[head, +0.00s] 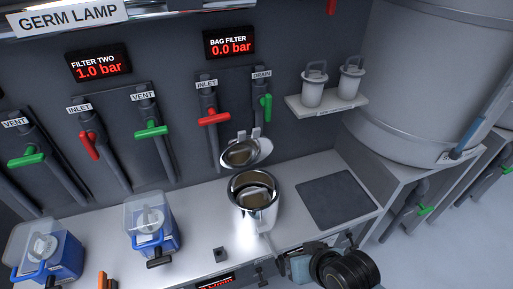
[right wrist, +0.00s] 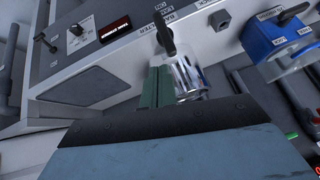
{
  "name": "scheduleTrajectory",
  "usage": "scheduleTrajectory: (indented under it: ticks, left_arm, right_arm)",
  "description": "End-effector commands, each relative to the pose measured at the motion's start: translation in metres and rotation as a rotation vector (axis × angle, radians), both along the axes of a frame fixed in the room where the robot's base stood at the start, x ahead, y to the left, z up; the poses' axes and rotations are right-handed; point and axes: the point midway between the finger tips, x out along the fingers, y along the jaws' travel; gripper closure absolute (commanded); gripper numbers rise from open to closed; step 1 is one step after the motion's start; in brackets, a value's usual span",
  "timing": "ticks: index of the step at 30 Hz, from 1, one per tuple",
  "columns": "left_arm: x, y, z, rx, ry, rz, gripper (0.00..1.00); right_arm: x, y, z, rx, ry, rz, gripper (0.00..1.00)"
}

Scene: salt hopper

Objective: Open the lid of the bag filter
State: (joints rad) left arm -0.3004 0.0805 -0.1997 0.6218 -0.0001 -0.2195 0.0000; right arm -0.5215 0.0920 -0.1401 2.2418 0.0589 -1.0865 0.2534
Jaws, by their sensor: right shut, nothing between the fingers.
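The bag filter is a shiny steel pot (head: 256,212) on the bench, below the display reading 0.0 bar. Its round steel lid (head: 242,152) is swung up and back behind the pot. The pot's mouth is uncovered, and a pale shape shows inside. My right gripper (head: 283,265) is in front and to the right of the pot, low at the bench's front edge, apart from the lid. In the right wrist view its green fingers (right wrist: 158,84) are together and empty, with the steel pot (right wrist: 190,78) beyond them. My left gripper is not in view.
Above the lid are a red inlet handle (head: 214,118) and a green drain handle (head: 267,106). A dark mat (head: 338,200) lies right of the pot. Two white canisters stand on a shelf (head: 326,108). Blue clear-lidded boxes (head: 153,228) stand left. A large tank (head: 430,80) is at right.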

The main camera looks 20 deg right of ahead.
Motion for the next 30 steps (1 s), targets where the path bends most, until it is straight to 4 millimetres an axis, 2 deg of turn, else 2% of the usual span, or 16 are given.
scheduleTrajectory:
  ticks: [8,16,19,24,30]
  left_arm:
    - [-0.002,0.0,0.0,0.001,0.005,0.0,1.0]
    - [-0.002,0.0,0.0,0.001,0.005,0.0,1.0]
    - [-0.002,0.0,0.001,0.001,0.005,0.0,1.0]
    - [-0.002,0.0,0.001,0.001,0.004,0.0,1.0]
    - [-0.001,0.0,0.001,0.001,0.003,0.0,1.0]
  right_arm:
    - [0.049,0.022,0.012,0.273,-0.229,-0.182,1.0]
    - [0.101,0.036,0.052,0.797,-0.567,-0.438,1.0]
    - [0.11,0.034,0.069,1.0,-0.679,-0.508,1.0]
    - [0.113,0.027,0.09,1.255,-0.812,-0.571,1.0]
    - [0.113,0.022,0.1,1.376,-0.875,-0.589,1.0]
